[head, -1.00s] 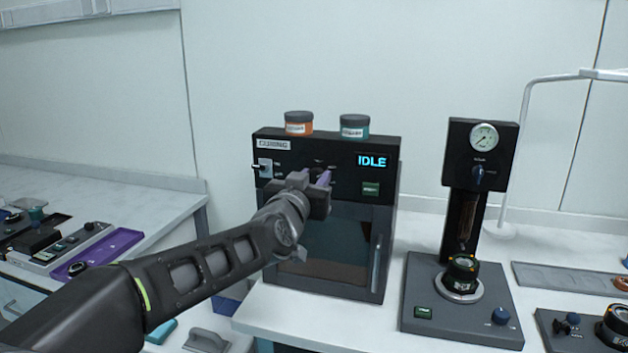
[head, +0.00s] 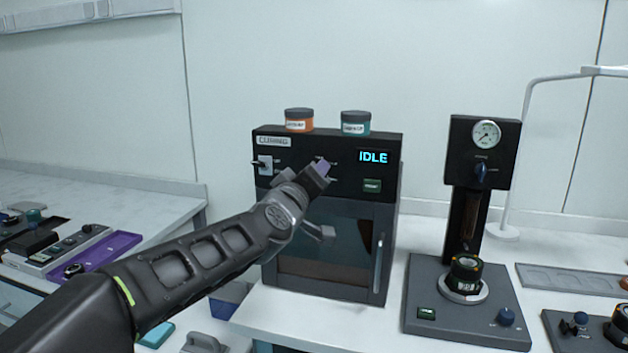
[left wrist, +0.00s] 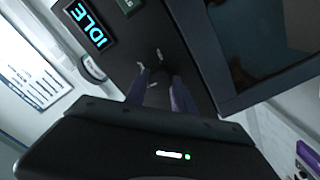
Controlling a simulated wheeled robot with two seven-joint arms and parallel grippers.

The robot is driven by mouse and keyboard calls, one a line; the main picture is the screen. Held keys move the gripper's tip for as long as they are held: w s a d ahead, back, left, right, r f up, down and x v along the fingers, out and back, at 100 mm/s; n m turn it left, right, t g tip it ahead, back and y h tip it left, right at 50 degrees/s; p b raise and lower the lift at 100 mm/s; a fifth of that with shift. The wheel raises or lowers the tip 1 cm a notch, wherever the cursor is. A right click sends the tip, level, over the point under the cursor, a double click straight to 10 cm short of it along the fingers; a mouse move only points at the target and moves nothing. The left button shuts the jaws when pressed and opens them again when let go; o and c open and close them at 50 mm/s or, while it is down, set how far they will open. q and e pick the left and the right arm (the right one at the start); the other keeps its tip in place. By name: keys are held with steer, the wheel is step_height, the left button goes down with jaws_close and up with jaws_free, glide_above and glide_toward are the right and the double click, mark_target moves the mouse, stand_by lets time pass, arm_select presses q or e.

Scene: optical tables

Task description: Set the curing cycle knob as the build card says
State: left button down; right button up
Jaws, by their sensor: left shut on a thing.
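The black curing oven (head: 335,210) stands on the bench, its display (head: 373,158) reading IDLE. My left gripper (head: 322,167) is at the middle of its control panel (head: 345,182), with purple fingers turned diagonally. It is shut on the curing cycle knob, which the fingers hide in the head view. In the left wrist view the fingers (left wrist: 160,92) reach the panel between small white dial labels (left wrist: 142,78), too small to read. The knob's pointer and setting cannot be made out. My right gripper is out of view.
A switch (head: 265,165) is left of the knob and a green button (head: 372,186) right. An orange jar (head: 299,120) and a teal jar (head: 355,124) stand on the oven. The oven door (head: 330,250) is shut. A gauge press (head: 465,290) stands to the right.

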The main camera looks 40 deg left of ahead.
arm_select(q)
steer(key=shift+n, duration=1.2)
steer(key=c, duration=1.1)
jaws_free()
steer(key=shift+o, duration=0.2)
steer(key=v, duration=0.7)
steer(key=shift+s, duration=0.4)
steer(key=shift+d, duration=0.1)
